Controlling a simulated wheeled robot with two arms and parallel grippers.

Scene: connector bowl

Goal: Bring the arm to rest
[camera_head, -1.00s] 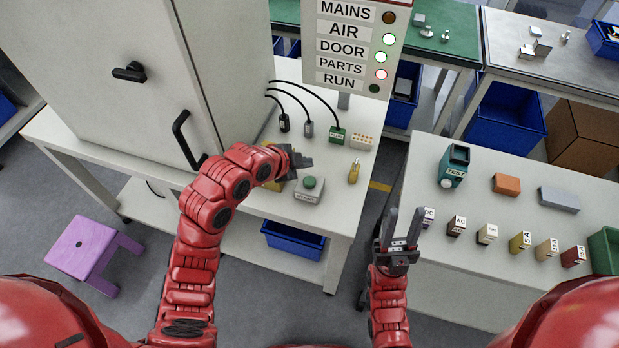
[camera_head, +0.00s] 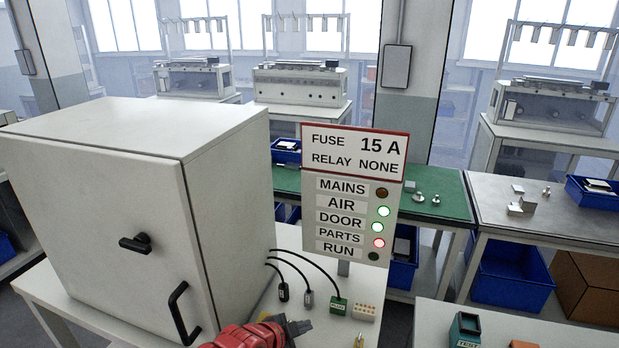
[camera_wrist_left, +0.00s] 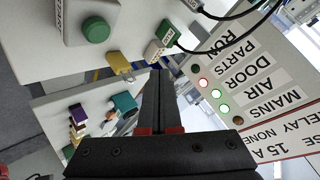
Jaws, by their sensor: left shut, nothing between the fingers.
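My left gripper (camera_head: 298,328) shows at the bottom edge of the head view, at the front of the white bench and right of the cabinet. Its dark fingers are shut and empty. In the left wrist view the closed fingers (camera_wrist_left: 157,98) point up the picture, with nothing between them. Most of my red left arm is below the head view's edge. My right gripper is in neither current view.
The white cabinet (camera_head: 95,215) stands left of the gripper. Cabled plugs, including a green one (camera_head: 338,304), lie behind it near a pale connector block (camera_head: 364,312). The status sign (camera_head: 350,195) shows AIR and DOOR green, PARTS red. A green-button box (camera_wrist_left: 95,30) shows in the wrist view.

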